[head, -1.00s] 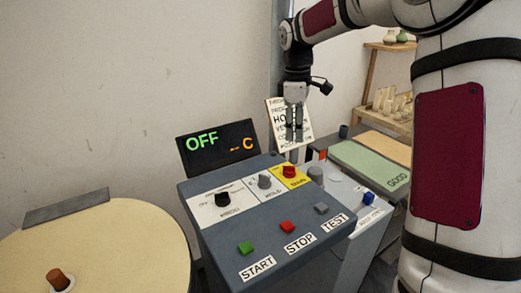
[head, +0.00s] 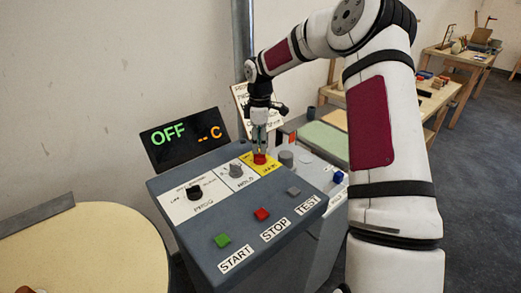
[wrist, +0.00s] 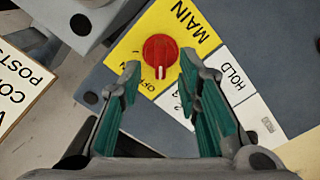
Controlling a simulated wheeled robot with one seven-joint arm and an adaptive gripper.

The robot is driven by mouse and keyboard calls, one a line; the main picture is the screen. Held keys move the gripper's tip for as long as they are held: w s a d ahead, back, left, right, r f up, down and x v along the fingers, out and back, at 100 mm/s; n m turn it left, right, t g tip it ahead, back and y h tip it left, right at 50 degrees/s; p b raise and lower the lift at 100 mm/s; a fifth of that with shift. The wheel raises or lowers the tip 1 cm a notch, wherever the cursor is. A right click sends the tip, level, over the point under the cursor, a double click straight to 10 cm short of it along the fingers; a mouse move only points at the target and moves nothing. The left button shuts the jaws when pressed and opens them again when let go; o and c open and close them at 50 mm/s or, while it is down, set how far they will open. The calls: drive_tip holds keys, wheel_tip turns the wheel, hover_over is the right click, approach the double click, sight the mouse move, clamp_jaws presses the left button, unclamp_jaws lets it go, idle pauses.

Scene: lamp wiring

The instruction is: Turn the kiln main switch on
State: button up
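The kiln main switch is a red round knob (head: 260,159) on a yellow label at the back right of the grey control panel (head: 235,215). In the wrist view the knob (wrist: 160,50) has a white mark pointing toward the picture's bottom, near the OFF lettering; the yellow label (wrist: 190,22) reads MAIN. My gripper (head: 259,147) points down just above the knob. In the wrist view its green-padded fingers (wrist: 160,74) are apart, with the knob between and slightly beyond the tips; gaps show on both sides. The display (head: 183,138) reads OFF and "-- C".
A grey HOLD knob (head: 236,170) and black PROG knob (head: 194,192) sit left of the main switch. Green START (head: 222,240), red STOP (head: 262,214) and grey TEST (head: 294,191) buttons line the front. A sign (head: 243,97) stands behind my gripper.

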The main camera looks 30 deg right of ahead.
sight(260, 157)
drive_tip(key=shift+f, duration=1.6)
clamp_jaws()
